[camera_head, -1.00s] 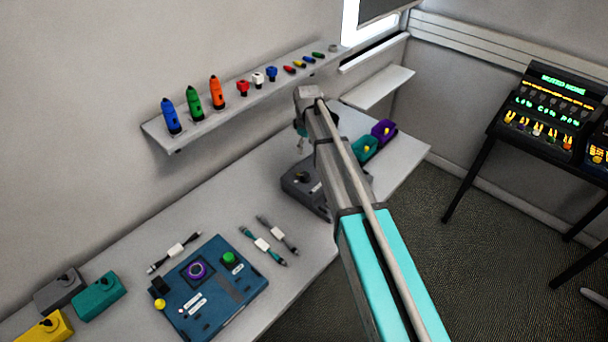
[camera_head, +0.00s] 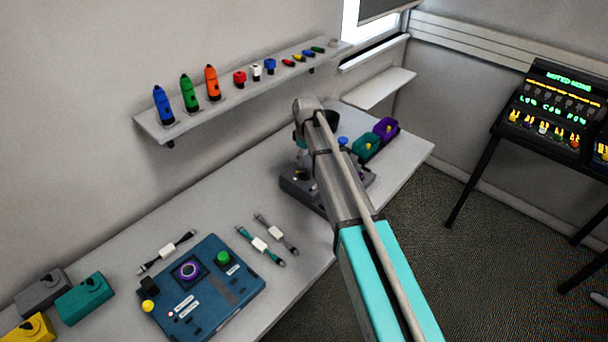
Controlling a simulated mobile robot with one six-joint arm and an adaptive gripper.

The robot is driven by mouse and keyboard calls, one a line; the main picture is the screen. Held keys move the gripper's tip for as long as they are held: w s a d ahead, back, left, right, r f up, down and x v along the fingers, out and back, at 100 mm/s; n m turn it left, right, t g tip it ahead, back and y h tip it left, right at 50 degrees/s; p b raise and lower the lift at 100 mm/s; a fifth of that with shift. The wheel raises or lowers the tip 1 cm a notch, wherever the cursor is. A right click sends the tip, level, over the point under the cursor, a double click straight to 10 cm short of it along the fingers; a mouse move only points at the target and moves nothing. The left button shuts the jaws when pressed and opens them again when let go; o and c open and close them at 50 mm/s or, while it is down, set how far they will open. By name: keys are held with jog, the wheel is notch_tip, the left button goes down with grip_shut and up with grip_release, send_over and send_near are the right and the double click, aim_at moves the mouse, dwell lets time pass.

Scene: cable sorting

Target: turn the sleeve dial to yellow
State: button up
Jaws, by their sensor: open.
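A blue control box (camera_head: 243,290) lies on the bench at lower left. No label naming a sleeve dial is readable. My gripper (camera_head: 300,168) points down over a grey device (camera_head: 292,187) farther along the bench, well apart from the purple-ringed dial. It is open, though its fingers are small and partly hidden by my arm. My arm also hides part of the grey device.
Cables with white tags (camera_head: 168,251) (camera_head: 260,244) lie around the box. Yellow (camera_head: 30,328), teal (camera_head: 84,298) and grey (camera_head: 42,288) boxes stand at lower left. Teal (camera_head: 366,147) and purple (camera_head: 386,130) bins stand at the far end. A wall shelf (camera_head: 235,97) holds coloured tools.

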aim_at(305, 171)
jog(key=shift+f+b, duration=2.65)
jog(key=shift+f, duration=0.25)
jog(key=c, duration=1)
jog(key=shift+a, duration=0.2)
grip_shut()
jog(key=shift+d, duration=0.1)
